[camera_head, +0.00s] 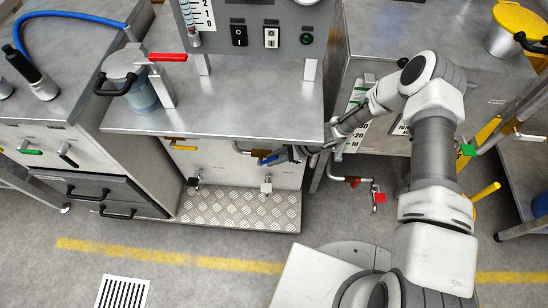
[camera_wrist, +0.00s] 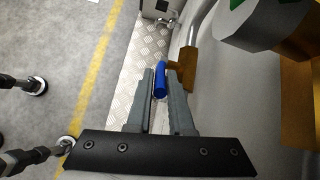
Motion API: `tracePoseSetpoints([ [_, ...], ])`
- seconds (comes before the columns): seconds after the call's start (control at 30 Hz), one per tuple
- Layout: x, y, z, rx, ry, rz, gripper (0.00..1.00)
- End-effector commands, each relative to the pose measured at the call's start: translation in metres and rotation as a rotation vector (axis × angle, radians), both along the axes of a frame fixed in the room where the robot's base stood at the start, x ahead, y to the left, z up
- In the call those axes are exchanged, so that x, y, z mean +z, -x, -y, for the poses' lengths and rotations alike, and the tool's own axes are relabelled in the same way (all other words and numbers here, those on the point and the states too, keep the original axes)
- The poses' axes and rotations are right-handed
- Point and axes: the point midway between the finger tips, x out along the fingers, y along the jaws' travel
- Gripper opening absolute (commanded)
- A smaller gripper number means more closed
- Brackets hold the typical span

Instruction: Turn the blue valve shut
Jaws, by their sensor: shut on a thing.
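The blue valve handle (camera_head: 267,160) is on a brass valve body on the front of the middle steel cabinet, under its top. In the wrist view the blue handle (camera_wrist: 160,78) lies between the two grey fingers of my gripper (camera_wrist: 159,73), which is shut on it. The brass body (camera_wrist: 182,68) sits just right of the fingertips, joined to a metal pipe (camera_wrist: 196,24). In the head view my gripper (camera_head: 279,157) reaches in from the right, and partly hides the handle.
A yellow-handled valve (camera_head: 182,147) is on the same front, to the left. A tread-plate step (camera_head: 235,209) lies below. The steel top (camera_head: 240,110) overhangs the handle.

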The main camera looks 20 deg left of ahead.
Motion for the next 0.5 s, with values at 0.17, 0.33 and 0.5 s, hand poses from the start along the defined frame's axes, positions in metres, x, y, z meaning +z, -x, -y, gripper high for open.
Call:
tracePoseSetpoints([
  [0.17,-0.0007,0.0002,0.0008,0.0,0.002,-0.001,0.45],
  [0.33,-0.0005,0.0001,0.0004,-0.001,0.0,-0.001,0.5],
  [0.5,0.0014,-0.0006,0.0014,0.0,0.0,0.0,0.5],
])
